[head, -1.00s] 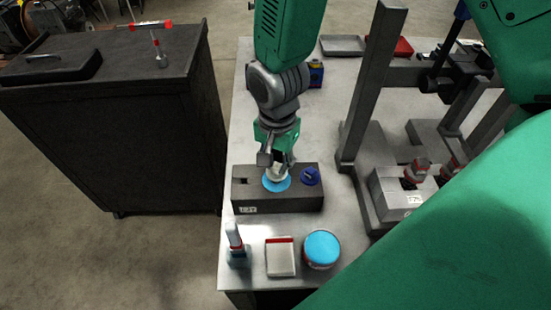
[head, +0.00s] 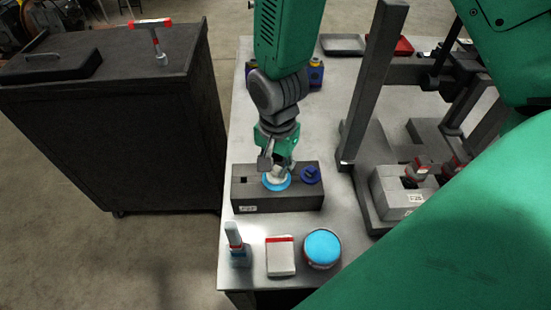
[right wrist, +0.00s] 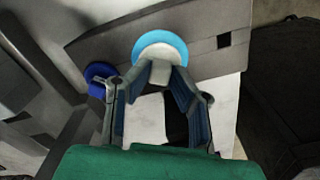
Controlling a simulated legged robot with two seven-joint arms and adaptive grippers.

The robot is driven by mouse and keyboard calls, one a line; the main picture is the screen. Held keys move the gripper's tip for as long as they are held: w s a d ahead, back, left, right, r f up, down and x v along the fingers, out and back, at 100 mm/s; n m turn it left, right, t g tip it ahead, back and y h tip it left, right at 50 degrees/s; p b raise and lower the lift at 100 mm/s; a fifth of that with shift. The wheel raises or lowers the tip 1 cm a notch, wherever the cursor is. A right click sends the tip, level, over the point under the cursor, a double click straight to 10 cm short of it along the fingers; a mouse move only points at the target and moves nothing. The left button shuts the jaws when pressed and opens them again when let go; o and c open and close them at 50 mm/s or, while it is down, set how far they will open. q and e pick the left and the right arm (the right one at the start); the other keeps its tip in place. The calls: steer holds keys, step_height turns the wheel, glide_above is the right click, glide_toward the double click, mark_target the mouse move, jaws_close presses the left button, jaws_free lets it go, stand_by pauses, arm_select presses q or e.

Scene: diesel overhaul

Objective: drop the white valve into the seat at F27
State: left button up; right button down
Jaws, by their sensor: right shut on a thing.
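My right gripper (head: 278,167) points down over a long dark grey block (head: 290,195) on the bench. It is shut on the white valve (head: 279,176), a pale piece between its fingertips. The valve stands about upright over a light blue round ring (head: 267,185) on the block's top. In the right wrist view the fingers (right wrist: 160,76) close on the white valve (right wrist: 158,70) against the light blue ring (right wrist: 150,40). I cannot tell how deep the valve sits. The block's front label (head: 248,209) is too small to read surely. My left gripper is not in view.
A dark blue round part (head: 311,175) sits on the block close right of the valve. A bottle (head: 237,246), a white-and-red box (head: 281,257) and a blue-topped tin (head: 322,248) stand in front. A metal frame post (head: 369,90) rises to the right.

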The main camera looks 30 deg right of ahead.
steer(key=shift+f, duration=0.4)
stand_by(0.4)
steer(key=c, duration=1)
jaws_free()
steer(key=shift+o, duration=0.2)
step_height(320, 180, up, 3)
steer(key=p, duration=0.3)
steer(key=shift+r+p, duration=0.4)
steer(key=shift+r, duration=2.15)
